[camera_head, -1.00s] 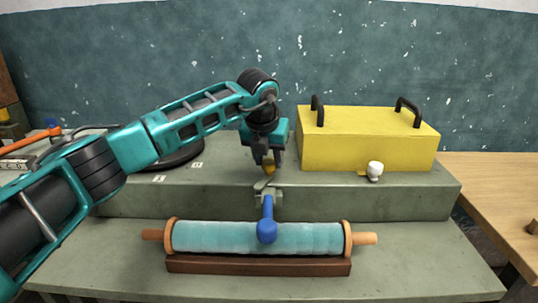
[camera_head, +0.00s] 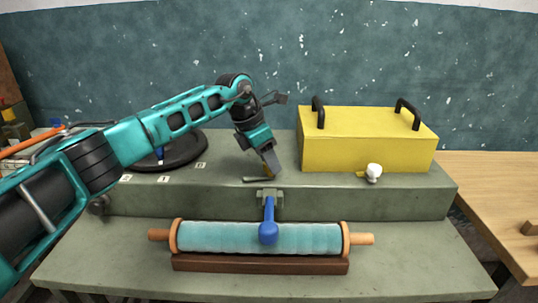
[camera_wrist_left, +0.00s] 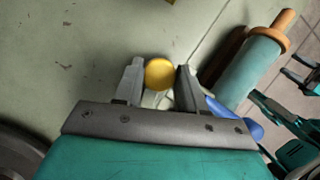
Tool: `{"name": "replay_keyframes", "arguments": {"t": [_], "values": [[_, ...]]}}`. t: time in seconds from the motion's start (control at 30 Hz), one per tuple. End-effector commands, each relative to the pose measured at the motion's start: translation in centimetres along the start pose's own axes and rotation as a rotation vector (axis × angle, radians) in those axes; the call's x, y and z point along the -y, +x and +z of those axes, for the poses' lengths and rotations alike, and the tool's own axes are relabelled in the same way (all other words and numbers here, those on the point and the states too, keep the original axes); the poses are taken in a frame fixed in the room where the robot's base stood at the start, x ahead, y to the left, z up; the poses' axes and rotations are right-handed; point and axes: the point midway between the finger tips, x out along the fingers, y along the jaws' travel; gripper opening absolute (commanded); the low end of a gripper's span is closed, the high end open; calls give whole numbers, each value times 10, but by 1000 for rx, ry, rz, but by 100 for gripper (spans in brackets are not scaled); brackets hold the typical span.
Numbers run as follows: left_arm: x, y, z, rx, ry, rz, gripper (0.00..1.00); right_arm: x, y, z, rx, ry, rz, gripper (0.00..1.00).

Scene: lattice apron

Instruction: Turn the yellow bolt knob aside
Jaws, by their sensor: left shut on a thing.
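My left gripper (camera_head: 271,172) is over the grey-green raised ledge, tilted, its fingers pointing down. In the left wrist view its two fingers (camera_wrist_left: 159,85) are shut on the round yellow bolt knob (camera_wrist_left: 159,73). In the head view the fingers mostly hide the knob. A thin flat bar (camera_head: 257,180) under the fingers lies roughly sideways along the ledge top, to the left of the bracket (camera_head: 269,195). A blue handle (camera_head: 268,232) hangs from the bracket at the ledge's front edge. My right gripper is not in view.
A yellow box (camera_head: 365,140) with black handles and a white knob (camera_head: 374,172) stands to the right. A teal roller (camera_head: 210,238) on a brown base lies in front, behind the blue handle's end. A dark round plate (camera_head: 180,155) is to the left.

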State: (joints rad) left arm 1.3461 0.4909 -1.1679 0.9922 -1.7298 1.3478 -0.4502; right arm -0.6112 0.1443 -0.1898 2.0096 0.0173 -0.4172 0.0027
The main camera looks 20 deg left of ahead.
Motion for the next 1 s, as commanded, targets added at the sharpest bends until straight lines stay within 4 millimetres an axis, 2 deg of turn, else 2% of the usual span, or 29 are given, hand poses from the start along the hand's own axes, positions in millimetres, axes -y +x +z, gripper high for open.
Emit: {"name": "replay_keyframes", "arguments": {"t": [0.4,0.97,1.0], "values": [[-1,-1,2,3,178,-69,9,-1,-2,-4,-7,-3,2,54],[-1,-1,2,2,203,-79,9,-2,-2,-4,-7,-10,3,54],[-1,-1,2,2,203,-79,44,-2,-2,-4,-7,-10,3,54]]}}
